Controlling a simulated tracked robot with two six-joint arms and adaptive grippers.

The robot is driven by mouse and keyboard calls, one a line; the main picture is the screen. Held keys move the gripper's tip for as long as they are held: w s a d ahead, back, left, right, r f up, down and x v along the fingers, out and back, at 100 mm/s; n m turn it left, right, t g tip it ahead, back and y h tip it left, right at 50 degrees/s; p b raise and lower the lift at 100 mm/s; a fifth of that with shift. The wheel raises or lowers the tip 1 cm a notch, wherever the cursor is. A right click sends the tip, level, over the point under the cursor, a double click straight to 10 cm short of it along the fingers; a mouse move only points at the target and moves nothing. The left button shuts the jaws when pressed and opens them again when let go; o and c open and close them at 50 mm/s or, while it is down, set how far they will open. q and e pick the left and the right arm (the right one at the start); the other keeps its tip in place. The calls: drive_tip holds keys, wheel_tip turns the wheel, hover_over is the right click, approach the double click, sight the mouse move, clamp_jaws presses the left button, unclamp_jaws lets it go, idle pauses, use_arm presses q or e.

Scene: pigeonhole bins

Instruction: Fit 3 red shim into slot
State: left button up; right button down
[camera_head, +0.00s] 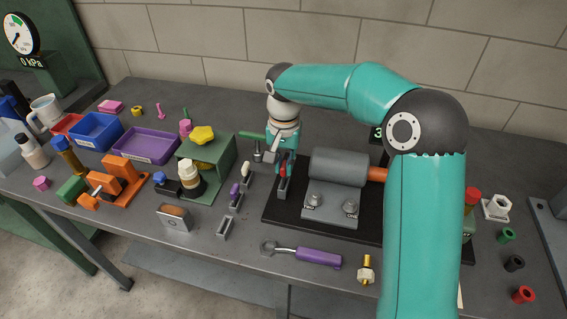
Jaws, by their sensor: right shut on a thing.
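My right gripper (284,160) reaches down at the left edge of the black base plate, left of the grey cylinder. It is shut on a small red shim (283,171), which is mostly hidden by the fingers. The shim is at the top of a narrow grey slot holder (283,189); I cannot tell how deep it sits. Similar small holders stand to the left, one with a white piece (246,169), one with a purple piece (234,190), and one that looks empty (225,229). My left gripper is not in view.
The grey cylinder (338,166) on its black base (275,213) stands right of the gripper. A green box (222,158) is to the left. A purple-handled wrench (318,257) and a brass fitting (367,270) lie in front. My right arm hides part of the bench's right side.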

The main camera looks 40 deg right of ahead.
sight(284, 164)
drive_tip(key=shift+f+b, duration=1.05)
drive_tip(key=shift+f, duration=0.45)
drive_tip(key=c, duration=1.1)
unclamp_jaws()
drive_tip(key=shift+r, duration=0.1)
wheel_tip(284, 164, up, 5)
drive_tip(key=p, duration=0.4)
wheel_tip(284, 164, up, 12)
drive_tip(key=shift+f, duration=0.15)
